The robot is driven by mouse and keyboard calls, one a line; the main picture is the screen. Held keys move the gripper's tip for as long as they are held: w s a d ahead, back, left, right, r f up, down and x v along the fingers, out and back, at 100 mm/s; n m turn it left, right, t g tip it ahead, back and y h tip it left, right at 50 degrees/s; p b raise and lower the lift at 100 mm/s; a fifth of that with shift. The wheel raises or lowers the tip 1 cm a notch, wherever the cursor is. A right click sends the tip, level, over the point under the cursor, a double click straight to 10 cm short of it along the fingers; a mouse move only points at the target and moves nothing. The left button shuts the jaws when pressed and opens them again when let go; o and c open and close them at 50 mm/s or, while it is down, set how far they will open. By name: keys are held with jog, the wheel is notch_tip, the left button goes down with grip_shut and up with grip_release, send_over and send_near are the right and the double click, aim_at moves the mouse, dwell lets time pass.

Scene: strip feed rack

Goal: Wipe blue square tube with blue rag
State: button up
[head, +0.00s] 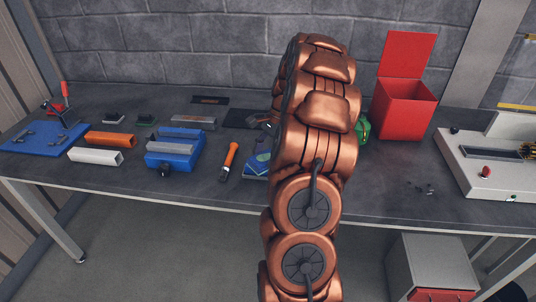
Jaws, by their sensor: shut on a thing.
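My copper arm stands in front of the table's middle and hides most of my gripper (266,124). Only a small dark metal part of it shows at the arm's left edge, low over the table. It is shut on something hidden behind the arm. A blue piece (256,165), perhaps cloth, lies near the front edge, partly covered by the arm; I cannot tell if it is the rag. A blue block-shaped thing (181,160) with a grey bar on top and a black knob sits left of it. I cannot make out for sure which thing is the blue square tube.
White (95,156) and orange (110,139) square tubes, a grey bar (193,122) and an orange-handled tool (230,158) lie on the left. A blue mat (40,143) holds tools. A red open bin (404,110) and a pale machine (480,170) stand right.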

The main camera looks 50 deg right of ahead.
jog(key=shift+r+p, duration=0.75)
jog(key=shift+r, duration=1.75)
